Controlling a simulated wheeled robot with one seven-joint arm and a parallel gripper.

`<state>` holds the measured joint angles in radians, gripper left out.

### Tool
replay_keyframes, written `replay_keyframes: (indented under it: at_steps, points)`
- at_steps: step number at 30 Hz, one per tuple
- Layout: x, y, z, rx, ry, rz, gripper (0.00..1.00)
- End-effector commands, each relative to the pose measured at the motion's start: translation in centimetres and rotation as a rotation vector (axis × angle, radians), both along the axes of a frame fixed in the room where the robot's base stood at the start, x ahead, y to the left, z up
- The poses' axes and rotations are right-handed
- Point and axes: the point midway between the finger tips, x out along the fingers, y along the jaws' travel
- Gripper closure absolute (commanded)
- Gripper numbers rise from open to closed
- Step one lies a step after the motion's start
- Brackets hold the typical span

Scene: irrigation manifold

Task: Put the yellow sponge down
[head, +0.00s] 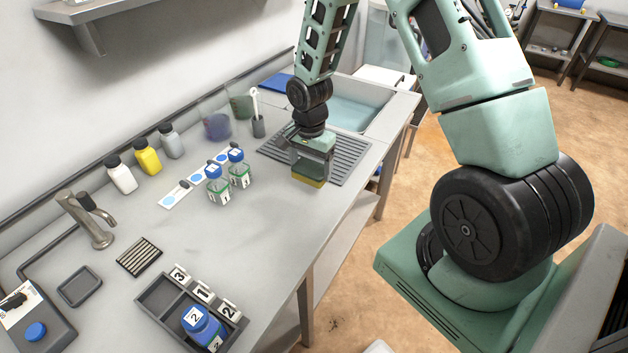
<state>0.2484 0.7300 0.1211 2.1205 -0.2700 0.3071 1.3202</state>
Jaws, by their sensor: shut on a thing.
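My gripper points down and is shut on the sponge. Only the sponge's lower yellow part shows; the fingers and gripper body hide the rest. I cannot tell whether the sponge touches the mat or hangs just above it.
The sink basin (350,112) lies behind the mat. Two blue-capped jars (239,170) stand left of my gripper. A compartment tray (168,312) holding a blue-capped jar is at the front. The bench between jars and front edge is clear.

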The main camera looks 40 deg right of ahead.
Motion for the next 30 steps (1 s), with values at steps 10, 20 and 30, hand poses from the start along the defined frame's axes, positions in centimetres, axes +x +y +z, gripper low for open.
replay_keyframes:
  at_steps: [10, 20, 30]
  points:
    - [-0.1, 0.0, -3.6, 0.001, 0.004, 0.001, 0.45]
    - [0.0, 0.0, -5.9, -0.001, -0.001, 0.000, 0.45]
    - [0.0, 0.0, -6.2, -0.001, -0.001, 0.001, 0.04]
